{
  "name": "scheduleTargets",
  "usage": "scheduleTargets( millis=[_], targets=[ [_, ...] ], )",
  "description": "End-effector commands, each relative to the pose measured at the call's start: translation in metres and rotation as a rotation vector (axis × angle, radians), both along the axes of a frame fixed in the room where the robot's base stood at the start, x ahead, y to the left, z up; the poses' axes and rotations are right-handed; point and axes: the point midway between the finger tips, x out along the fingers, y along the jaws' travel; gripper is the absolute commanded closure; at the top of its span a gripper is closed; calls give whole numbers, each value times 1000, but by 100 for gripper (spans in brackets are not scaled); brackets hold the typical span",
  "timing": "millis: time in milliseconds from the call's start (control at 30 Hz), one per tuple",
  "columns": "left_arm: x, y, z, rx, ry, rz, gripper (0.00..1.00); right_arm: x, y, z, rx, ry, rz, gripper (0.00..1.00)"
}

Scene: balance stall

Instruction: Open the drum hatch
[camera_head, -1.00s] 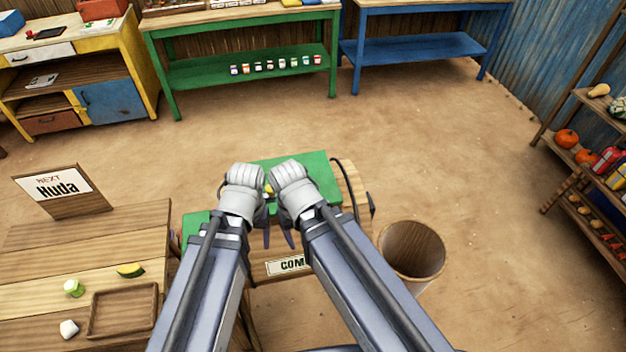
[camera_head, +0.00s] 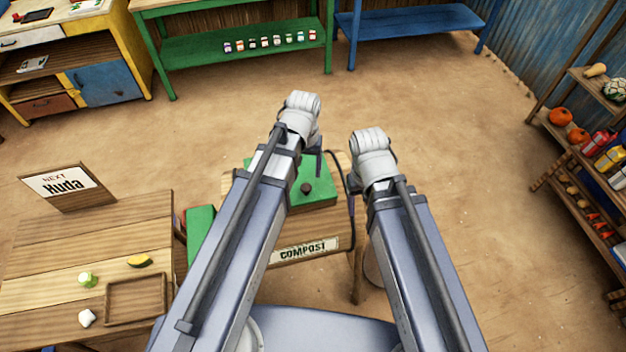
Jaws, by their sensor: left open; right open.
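The compost drum is a wooden box with a "COMPOST" label (camera_head: 303,250) on its front. A green panel (camera_head: 318,188) with a dark round knob (camera_head: 306,188) shows on its top, and another green part (camera_head: 200,228) shows at its left. My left arm covers the stretch between them, so I cannot tell how far the hatch is open. My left gripper (camera_head: 318,164) is open over the back of the green panel, its fingers mostly hidden by its wrist. My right gripper (camera_head: 352,203) is open at the drum's right edge, apart from the knob.
A wooden table (camera_head: 90,230) at left holds a tray (camera_head: 136,322), a yellow item (camera_head: 139,261), a green item (camera_head: 88,279) and a white lump (camera_head: 87,318). A bin (camera_head: 373,268) stands right of the drum, partly behind my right arm. The floor behind is clear.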

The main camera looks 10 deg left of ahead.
Motion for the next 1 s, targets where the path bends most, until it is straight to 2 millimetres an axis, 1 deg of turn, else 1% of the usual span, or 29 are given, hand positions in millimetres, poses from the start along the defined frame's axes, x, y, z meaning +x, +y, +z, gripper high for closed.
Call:
scheduleTargets(
  millis=[167,267,700,833,1000],
  targets=[
    [0,0,-8,0,0,-1,29,0,0,-8,0,0,1,31],
    [0,0,-17,0,0,-1,29,0,0,-17,-1,0,2,31],
    [0,0,-70,0,0,-1,29,0,0,-70,-3,0,13,31],
    [0,0,-78,0,0,-1,29,0,0,-78,-2,1,15,31],
    [0,0,-78,0,0,-1,29,0,0,-78,-2,1,16,31]
  ],
)
